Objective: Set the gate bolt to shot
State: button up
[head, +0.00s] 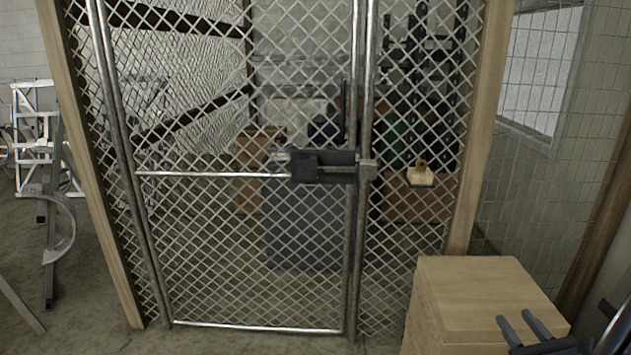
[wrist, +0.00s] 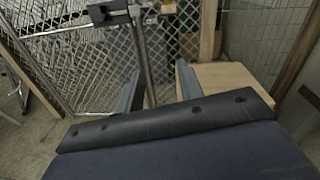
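The gate bolt (head: 322,163) is a dark housing with a dark bar, mounted at mid height on the right side of a chain-link gate (head: 240,230). Its right end lies close to a grey metal piece (head: 367,170) on the post; I cannot tell whether the bar enters it. The bolt also shows at the top of the wrist view (wrist: 108,11). My gripper (head: 514,317) is at the lower right in the head view, in front of and well apart from the bolt. In the wrist view its two fingers (wrist: 158,68) stand apart with nothing between them.
A wooden box (head: 485,290) stands right of the gate, close to my gripper in the picture. A pale tan, padlock-like object (head: 420,175) hangs on the mesh right of the post. Ladder-like metal frames (head: 35,135) stand at the left. Floor before the gate looks clear.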

aim_at(321, 172)
jog(key=i+j, duration=0.3)
jog(key=i, duration=0.2)
jog(key=i+j+u, duration=0.1)
jog(key=i+j, duration=0.2)
jog(key=i, duration=0.2)
jog(key=i+j, duration=0.3)
jog(key=i, duration=0.25)
jog(key=i+j+u, duration=0.1)
jog(key=i+j, duration=0.15)
jog(key=i, duration=0.25)
